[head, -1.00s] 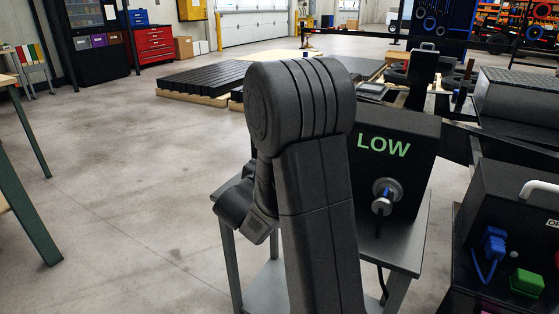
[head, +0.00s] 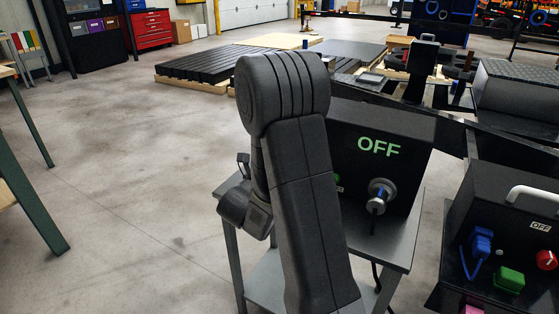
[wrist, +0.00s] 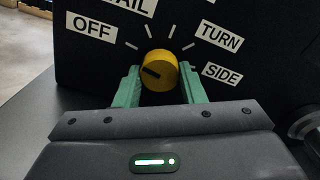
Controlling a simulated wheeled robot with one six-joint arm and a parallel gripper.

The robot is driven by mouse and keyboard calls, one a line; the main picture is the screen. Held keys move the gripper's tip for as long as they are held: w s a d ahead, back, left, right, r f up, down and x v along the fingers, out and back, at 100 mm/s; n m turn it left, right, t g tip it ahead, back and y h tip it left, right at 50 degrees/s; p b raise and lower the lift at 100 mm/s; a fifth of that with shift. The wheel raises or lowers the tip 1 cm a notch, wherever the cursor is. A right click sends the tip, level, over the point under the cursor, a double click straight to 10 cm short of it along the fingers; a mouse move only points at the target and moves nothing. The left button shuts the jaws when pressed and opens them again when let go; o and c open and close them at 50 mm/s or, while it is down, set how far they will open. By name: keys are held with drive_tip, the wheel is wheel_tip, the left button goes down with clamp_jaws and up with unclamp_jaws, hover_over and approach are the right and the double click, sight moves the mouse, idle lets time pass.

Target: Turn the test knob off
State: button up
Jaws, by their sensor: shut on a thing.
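The yellow test knob (wrist: 158,78) is in the middle of the wrist view, on a dark panel. Its black mark points left and slightly up, below the OFF label (wrist: 93,28). Labels TURN (wrist: 218,36) and SIDE (wrist: 223,75) are to its right. The green fingers of my gripper (wrist: 160,70) are shut on the knob, one on each side. In the head view, the black test box (head: 408,150) shows OFF in green letters (head: 379,147). My arm hides the knob and my gripper there.
The test box stands on a grey metal stand (head: 400,245), with a round silver connector (head: 382,194) on its front. A second black box (head: 500,215) at right has blue and green plugs and a red knob (head: 547,260). Open floor lies at left.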

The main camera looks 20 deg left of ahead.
drive_tip(key=shift+f, duration=0.1)
idle(0.4)
drive_tip(key=o, duration=1)
drive_tip(key=s, duration=0.9)
drive_tip(key=s+a+p, duration=0.1)
drive_tip(key=s, duration=0.4)
drive_tip(key=shift+w, duration=0.15)
drive_tip(key=w, duration=0.9)
drive_tip(key=w+d+b, duration=0.1)
drive_tip(key=w, duration=0.3)
drive_tip(key=shift+w, duration=0.35)
drive_tip(key=shift+s, duration=0.15)
